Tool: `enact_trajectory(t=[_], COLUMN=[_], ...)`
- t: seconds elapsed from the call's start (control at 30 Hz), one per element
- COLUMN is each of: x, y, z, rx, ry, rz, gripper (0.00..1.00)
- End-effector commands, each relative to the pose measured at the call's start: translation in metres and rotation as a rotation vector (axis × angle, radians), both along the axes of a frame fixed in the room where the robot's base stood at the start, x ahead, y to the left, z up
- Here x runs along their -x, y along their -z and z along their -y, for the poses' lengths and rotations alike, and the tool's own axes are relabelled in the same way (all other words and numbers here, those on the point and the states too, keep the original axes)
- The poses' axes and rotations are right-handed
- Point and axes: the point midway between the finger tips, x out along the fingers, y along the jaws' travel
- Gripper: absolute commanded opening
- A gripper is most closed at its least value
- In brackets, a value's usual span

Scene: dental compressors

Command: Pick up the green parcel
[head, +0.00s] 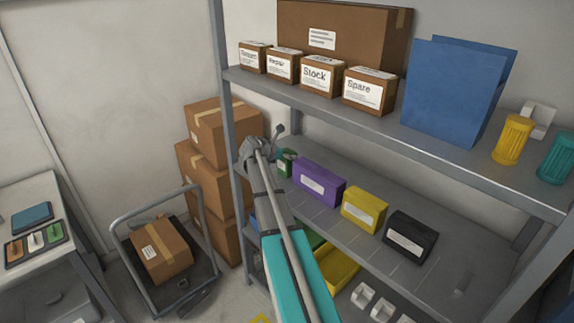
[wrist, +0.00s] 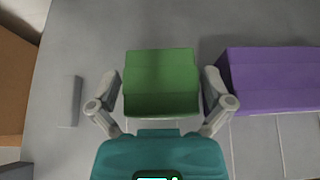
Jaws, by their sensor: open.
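The green parcel (wrist: 161,78) is a small box on the grey middle shelf. In the wrist view it sits upright between the two fingers of my gripper (wrist: 163,92). The fingers are open, one on each side of it; a narrow gap shows at the left, and I cannot tell whether the right finger touches. In the head view the green parcel (head: 286,163) is partly hidden behind my gripper (head: 277,135), at the left end of the row of parcels.
The purple parcel (head: 319,182) stands close to the right of the green one, also seen in the wrist view (wrist: 272,80). Yellow (head: 363,209) and black (head: 410,237) parcels follow. A shelf post (head: 222,120) and stacked cartons (head: 208,160) stand left. The upper shelf (head: 330,112) hangs above.

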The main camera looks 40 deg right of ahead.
Motion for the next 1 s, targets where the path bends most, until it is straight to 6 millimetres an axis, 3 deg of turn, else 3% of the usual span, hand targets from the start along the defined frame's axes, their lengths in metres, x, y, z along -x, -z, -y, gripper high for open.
enact_trajectory(t=[0.3,0.6,0.7,1.0], x=[0.0000,0.0000,0.0000,0.0001], y=[-0.0001,-0.0001,-0.0001,-0.0013], z=[-0.0003,-0.0003,-0.0003,-0.0002], rx=[0.000,0.000,0.000,0.000], ry=[0.000,0.000,0.000,0.001], rz=[0.000,0.000,0.000,0.000], gripper=[1.00,0.44,0.30,0.30])
